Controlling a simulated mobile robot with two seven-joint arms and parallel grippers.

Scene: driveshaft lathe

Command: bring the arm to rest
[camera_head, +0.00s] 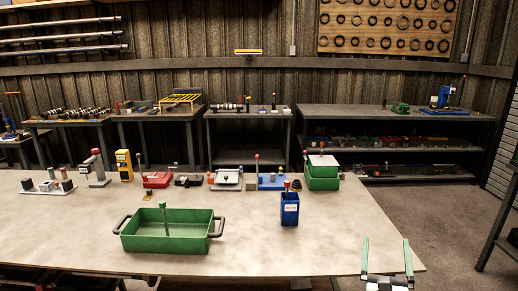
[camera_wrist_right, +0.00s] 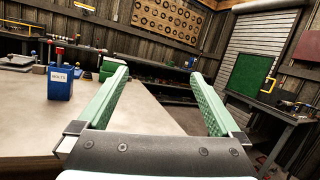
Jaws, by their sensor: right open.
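My right gripper (camera_head: 387,262) shows at the lower right of the head view, at the table's near right corner. Its two green fingers are spread apart with nothing between them. In the right wrist view the same open fingers (camera_wrist_right: 165,95) point out past the table's right edge. The pale worktable (camera_head: 330,235) lies to the left of the gripper. My left gripper is not in view.
A green tray (camera_head: 165,238) with dark handles and a blue bolts bin (camera_head: 290,212) stand on the table; the bin also shows in the wrist view (camera_wrist_right: 60,88). Several fixtures line the back edge. A dark side bench (camera_head: 503,225) stands at the right. The table's front right is clear.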

